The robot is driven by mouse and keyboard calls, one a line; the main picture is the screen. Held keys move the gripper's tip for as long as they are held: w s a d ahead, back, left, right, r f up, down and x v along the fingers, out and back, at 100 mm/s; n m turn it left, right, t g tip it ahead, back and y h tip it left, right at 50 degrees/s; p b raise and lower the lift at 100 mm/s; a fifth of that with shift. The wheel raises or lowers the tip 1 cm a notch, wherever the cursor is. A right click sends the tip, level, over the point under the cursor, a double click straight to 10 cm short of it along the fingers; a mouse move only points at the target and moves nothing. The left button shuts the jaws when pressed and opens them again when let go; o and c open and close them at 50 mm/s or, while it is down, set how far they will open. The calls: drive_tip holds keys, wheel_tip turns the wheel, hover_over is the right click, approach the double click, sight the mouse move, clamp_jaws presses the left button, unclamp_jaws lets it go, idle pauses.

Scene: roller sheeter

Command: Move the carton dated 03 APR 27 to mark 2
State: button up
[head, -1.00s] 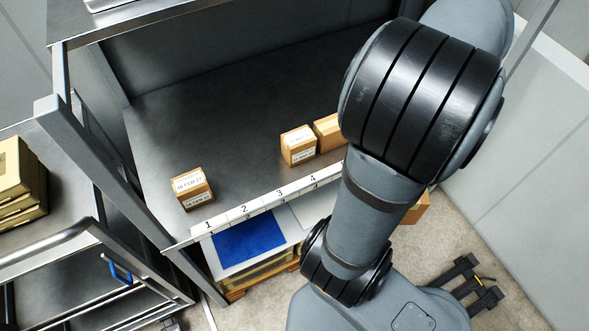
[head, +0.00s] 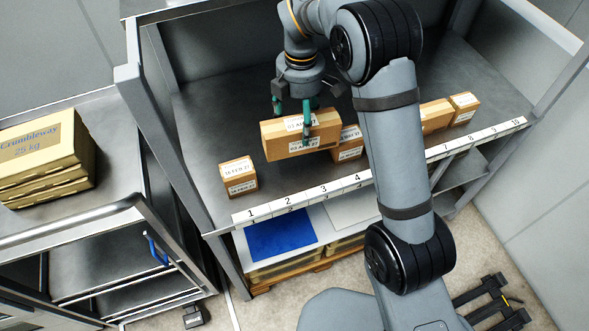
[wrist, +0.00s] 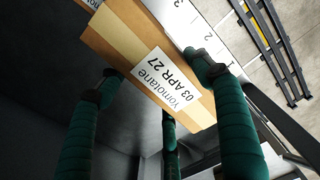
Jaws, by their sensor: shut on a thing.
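My gripper (head: 292,113) has teal fingers and is shut on a long brown carton (head: 275,142), dated 03 APR 27. In the wrist view, the carton's label (wrist: 164,80) reads Yomotane 03 APR 27, and the gripper's fingers (wrist: 165,110) sit around the carton. The carton appears raised above the metal shelf (head: 205,120), behind the numbered strip. Mark 2 (head: 288,201) is on that white strip along the shelf's front edge, below and slightly left of the carton in the head view.
A small carton labelled 16 FEB 27 (head: 238,178) stands behind mark 1. Cartons (head: 436,116) and (head: 463,108) stand further right. My arm hides part of the shelf.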

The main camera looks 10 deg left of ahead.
drive_tip(key=shift+n, duration=0.5)
drive_tip(key=f, duration=0.2)
drive_tip(key=a+f, duration=0.1)
drive_tip(key=f, duration=0.3)
drive_tip(key=shift+s+a+p, duration=0.3)
drive_tip(key=shift+s, duration=0.05)
drive_tip(key=shift+f+p, duration=0.35)
drive_tip(key=shift+f, duration=2)
drive_tip(key=shift+f, duration=0.1)
drive_tip(key=o, duration=1.4)
wheel_tip(320, 180, up, 12)
drive_tip(key=shift+r+b, duration=0.15)
drive_tip(key=shift+b, duration=0.2)
